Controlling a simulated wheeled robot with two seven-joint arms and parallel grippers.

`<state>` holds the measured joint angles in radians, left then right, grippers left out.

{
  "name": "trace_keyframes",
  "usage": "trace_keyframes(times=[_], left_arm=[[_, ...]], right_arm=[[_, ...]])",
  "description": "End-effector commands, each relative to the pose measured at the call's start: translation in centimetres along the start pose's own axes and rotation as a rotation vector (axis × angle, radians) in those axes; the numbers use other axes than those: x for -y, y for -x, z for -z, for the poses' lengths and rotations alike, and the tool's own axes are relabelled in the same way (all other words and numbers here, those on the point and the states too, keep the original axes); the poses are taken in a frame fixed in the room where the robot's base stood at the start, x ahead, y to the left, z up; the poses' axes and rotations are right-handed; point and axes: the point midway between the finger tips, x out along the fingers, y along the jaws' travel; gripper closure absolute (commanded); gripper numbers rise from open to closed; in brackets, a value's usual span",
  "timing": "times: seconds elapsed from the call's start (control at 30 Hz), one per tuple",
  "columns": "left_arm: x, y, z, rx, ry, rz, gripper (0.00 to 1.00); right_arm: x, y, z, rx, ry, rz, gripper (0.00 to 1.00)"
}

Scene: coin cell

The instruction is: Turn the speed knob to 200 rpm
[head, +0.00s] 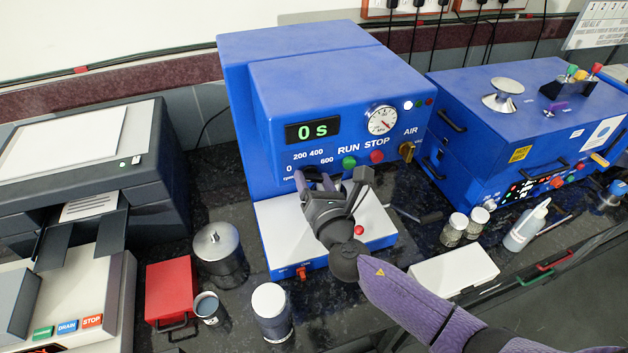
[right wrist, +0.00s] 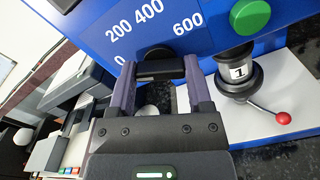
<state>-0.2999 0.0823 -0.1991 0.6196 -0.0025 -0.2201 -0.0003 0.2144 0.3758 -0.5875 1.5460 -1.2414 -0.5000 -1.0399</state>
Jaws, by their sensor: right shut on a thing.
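The blue machine (head: 335,85) has a scale printed 0, 200, 400 and 600 on its front, and its green display (head: 313,130) reads 0 s. The dark speed knob (right wrist: 158,52) sits below the scale, between the fingertips of my right gripper (right wrist: 160,67). In the head view my right gripper (head: 318,182) reaches up to the panel and largely hides the knob. Its jaws are shut on the knob. I cannot see where the knob's pointer stands. My left gripper is not in view.
Right of my gripper are the green RUN button (head: 349,162), the red STOP button (head: 376,156) and a red-tipped lever (right wrist: 283,118). A white base (head: 285,235) lies below. Metal canisters (head: 219,250) and a red box (head: 170,287) stand at left.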

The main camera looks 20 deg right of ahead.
Motion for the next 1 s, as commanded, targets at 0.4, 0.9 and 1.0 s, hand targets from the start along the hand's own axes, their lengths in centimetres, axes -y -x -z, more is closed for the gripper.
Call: trace_keyframes(times=[0.4, 0.9, 1.0], left_arm=[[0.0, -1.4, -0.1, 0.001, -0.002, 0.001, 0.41], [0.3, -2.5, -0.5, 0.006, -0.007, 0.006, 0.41], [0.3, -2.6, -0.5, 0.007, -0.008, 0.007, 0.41]], right_arm=[[0.1, 0.0, 0.2, 0.000, -0.269, 0.000, 0.94], [0.1, 0.0, 0.1, -0.001, -0.641, 0.001, 0.94], [0.1, 0.0, 0.1, 0.000, -0.686, 0.001, 0.94]])
